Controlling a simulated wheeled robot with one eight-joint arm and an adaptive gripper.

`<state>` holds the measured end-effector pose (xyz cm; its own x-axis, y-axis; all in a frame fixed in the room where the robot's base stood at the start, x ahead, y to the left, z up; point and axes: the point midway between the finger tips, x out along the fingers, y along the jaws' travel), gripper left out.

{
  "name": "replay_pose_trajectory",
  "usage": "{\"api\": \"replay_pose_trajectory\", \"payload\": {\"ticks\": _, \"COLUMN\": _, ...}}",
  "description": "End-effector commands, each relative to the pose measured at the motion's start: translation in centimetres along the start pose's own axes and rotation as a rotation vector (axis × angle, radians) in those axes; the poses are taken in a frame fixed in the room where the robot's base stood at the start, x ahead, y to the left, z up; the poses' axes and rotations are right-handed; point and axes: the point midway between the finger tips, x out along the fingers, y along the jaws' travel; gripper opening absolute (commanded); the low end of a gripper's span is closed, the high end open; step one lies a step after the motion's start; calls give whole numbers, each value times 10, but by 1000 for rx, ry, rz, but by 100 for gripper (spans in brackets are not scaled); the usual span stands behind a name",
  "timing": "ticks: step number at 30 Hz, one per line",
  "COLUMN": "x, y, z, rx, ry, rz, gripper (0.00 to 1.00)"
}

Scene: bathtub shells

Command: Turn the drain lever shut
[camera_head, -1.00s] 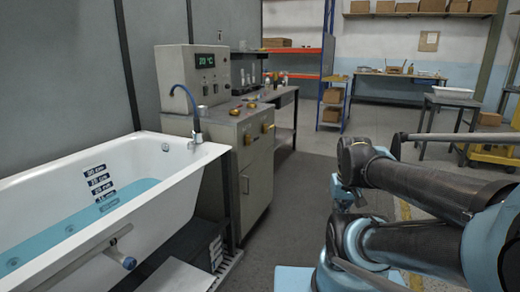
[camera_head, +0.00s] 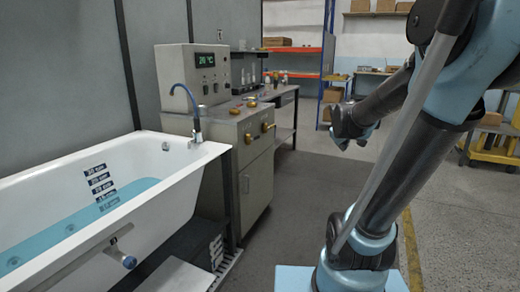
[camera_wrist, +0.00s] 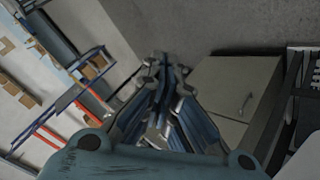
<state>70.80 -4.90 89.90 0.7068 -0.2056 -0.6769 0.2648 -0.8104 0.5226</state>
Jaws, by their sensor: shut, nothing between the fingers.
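The bathtub (camera_head: 178,172) stands at the left in the head view, holding blue water. A small lever fitting with a blue-grey round end (camera_head: 128,262) sticks out from the near outer side of the tub; I take it for the drain lever. Its exact angle is hard to read at this size. My gripper (camera_wrist: 162,62) shows in the wrist view, with its fingers together and empty. It is apart from the tub and the lever. In the head view the dark end of my arm hangs well to the right of the tub.
A grey cabinet (camera_head: 256,180) with a control box (camera_head: 192,80) stands beyond the tub; it also shows in the wrist view (camera_wrist: 228,88).

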Motion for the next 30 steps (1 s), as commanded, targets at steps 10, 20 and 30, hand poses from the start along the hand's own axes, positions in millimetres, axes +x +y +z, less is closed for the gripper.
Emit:
{"api": "replay_pose_trajectory", "payload": {"ticks": 10, "x": 57, "y": 65, "z": -122, "rx": -302, "ry": 227, "rz": 215, "gripper": 0}}
{"api": "replay_pose_trajectory", "payload": {"ticks": 20, "x": 107, "y": 94, "z": -224, "rx": -606, "ry": 423, "rz": 428, "gripper": 0}}
{"api": "replay_pose_trajectory", "payload": {"ticks": 30, "x": 158, "y": 88, "z": -307, "rx": -922, "ry": 613, "rz": 656, "gripper": 0}}
